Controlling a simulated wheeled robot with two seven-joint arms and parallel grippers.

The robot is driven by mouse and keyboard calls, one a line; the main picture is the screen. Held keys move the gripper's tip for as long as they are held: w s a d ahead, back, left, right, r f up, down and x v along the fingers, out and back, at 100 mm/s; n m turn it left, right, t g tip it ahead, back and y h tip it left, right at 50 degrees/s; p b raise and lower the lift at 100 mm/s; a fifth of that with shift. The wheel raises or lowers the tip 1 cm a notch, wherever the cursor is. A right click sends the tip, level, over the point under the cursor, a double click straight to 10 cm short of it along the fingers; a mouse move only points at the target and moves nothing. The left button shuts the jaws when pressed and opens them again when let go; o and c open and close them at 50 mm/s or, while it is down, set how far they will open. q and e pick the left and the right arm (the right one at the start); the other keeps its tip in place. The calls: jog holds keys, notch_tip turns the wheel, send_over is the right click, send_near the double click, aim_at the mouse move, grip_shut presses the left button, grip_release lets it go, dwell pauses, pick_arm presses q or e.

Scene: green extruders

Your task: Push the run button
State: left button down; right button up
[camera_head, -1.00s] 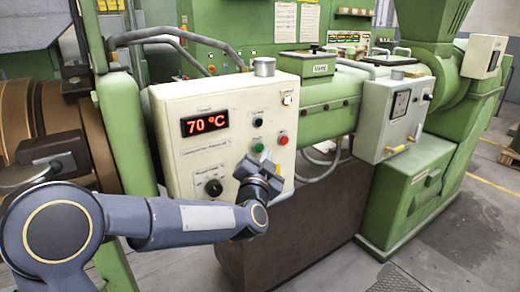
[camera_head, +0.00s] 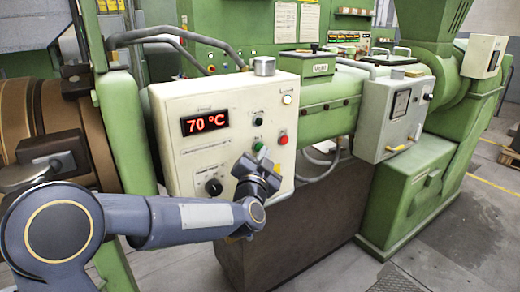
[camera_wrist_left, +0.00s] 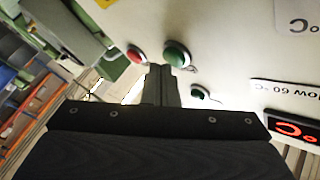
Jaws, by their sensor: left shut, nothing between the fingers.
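The cream control panel (camera_head: 235,100) carries a green button (camera_head: 258,147), taken as the run button, with a red button (camera_head: 282,139) to its right. My left gripper (camera_head: 259,155) is shut and empty just below the green button in the head view. In the left wrist view the closed fingers (camera_wrist_left: 160,70) point at the panel, their tips beside the green button (camera_wrist_left: 176,54), with the red button (camera_wrist_left: 137,54) on the other side. I cannot tell whether the tips touch the button. My right gripper is not in view.
A red 70 °C display (camera_head: 206,122) and a black knob (camera_head: 213,187) are on the same panel. A small dark button (camera_head: 258,121) sits above the green one. Green extruder machinery (camera_head: 330,110) fills the back and right.

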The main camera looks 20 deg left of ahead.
pick_arm(q)
jog(key=shift+w+a, duration=0.2)
jog(key=shift+a, duration=0.1)
dwell(0.7)
jog(key=shift+s+d, duration=0.1)
jog(key=shift+d, duration=0.05)
jog(key=shift+s+d, duration=0.4)
jog(key=shift+d, duration=0.05)
jog(key=shift+d, duration=0.1)
jog(key=s+d, duration=0.1)
jog(key=d, duration=0.1)
jog(key=s+d, duration=0.1)
jog(key=s, duration=0.1)
jog(key=shift+d, duration=0.4)
dwell(0.7)
